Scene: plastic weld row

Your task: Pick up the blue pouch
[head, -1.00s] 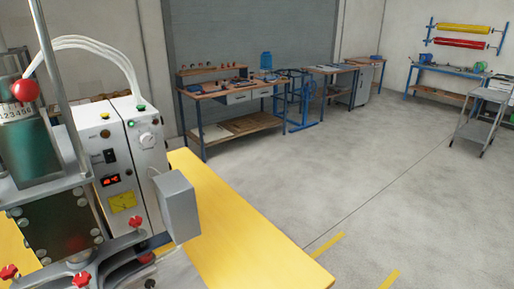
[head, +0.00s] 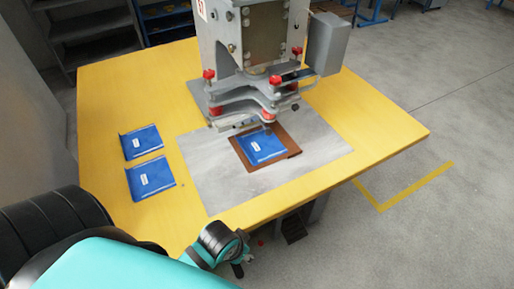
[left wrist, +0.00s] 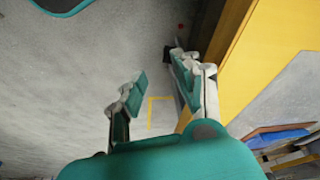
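Three blue pouches with small white labels lie flat at the yellow table. One blue pouch (head: 262,147) lies on a brown pad (head: 291,149) beneath the front of the press (head: 262,90). Two others, a rear pouch (head: 141,142) and a front pouch (head: 150,178), lie side by side on the yellow top at left. My left gripper (head: 238,258) is off the table's front edge, apart from all pouches. In the left wrist view my left gripper (left wrist: 160,88) has its fingers spread, with nothing between them. My right gripper is not in view.
The yellow table (head: 110,95) has a grey plate (head: 208,178) under the press. Red knobs and metal arms overhang the pouch on the pad. Dark shelves (head: 90,35) stand behind at left. Yellow floor tape (head: 405,190) marks clear floor at right.

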